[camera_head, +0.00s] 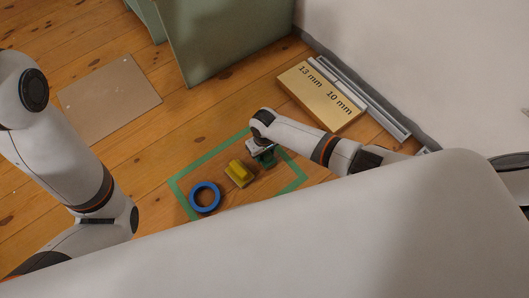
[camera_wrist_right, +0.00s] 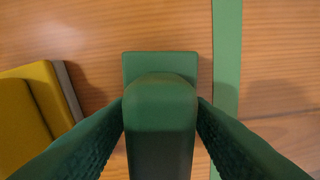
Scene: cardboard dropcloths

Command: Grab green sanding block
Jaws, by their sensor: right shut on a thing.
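The green sanding block (camera_wrist_right: 160,110) sits between the two dark fingers of my right gripper (camera_wrist_right: 160,125) in the right wrist view. The fingers are shut on its raised grip, and its flat green base shows beyond. In the head view the green block (camera_head: 268,161) is partly hidden under my right gripper (camera_head: 262,153), near the right side of a green tape outline on the floor. I cannot tell whether it touches the floor. My left arm comes in at the left, but its gripper is out of view.
A yellow sanding block (camera_head: 239,173) lies just left of the green one, and a blue tape ring (camera_head: 205,196) farther left. Green tape (camera_head: 187,197) marks the wooden floor around them. A cardboard box (camera_head: 320,95), grey strips (camera_head: 362,98) and a green panel (camera_head: 225,35) stand behind.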

